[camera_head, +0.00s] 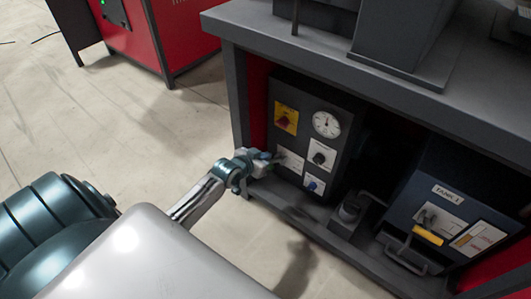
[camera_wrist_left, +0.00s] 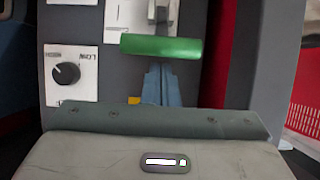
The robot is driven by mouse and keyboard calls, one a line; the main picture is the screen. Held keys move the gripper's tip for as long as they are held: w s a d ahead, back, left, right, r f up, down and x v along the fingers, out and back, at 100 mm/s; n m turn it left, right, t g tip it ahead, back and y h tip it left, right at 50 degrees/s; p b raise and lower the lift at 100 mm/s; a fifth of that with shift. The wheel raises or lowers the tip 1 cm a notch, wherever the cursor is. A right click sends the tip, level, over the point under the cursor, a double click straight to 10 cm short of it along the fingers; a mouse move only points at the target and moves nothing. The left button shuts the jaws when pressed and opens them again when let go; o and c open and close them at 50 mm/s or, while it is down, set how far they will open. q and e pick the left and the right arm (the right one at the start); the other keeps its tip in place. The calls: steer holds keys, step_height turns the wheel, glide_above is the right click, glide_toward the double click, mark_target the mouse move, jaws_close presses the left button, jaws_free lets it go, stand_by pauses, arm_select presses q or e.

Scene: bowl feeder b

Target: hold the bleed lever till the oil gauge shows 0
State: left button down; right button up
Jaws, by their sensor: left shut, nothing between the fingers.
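The round white oil gauge (camera_head: 326,124) is at the top of the dark control panel (camera_head: 341,156) in the head view. Its needle is too small to read surely. A green handle (camera_wrist_left: 160,46), seemingly the bleed lever, sticks out from a grey slotted mount in the left wrist view. In the head view my gripper hides it. My left gripper (camera_head: 271,158) is at the panel's left part, by a white plate (camera_head: 291,160). Its shut, empty blue fingers (camera_wrist_left: 160,72) end right at the green handle's edge. I cannot tell whether they touch it. My right gripper is not in view.
A yellow plate with a red switch (camera_head: 285,119), a black knob (camera_head: 319,158) and a blue knob (camera_head: 313,185) surround the work spot. The grey cabinet frame (camera_head: 236,95) and its lower ledge (camera_head: 310,228) border the recess. A Tank 1 box (camera_head: 448,193) stands right.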

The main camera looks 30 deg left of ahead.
arm_select(q)
steer(key=shift+s+f, duration=0.3)
stand_by(0.4)
steer(key=shift+s+f+b, duration=0.1)
steer(key=shift+f+b, duration=0.1)
steer(key=shift+b, duration=0.25)
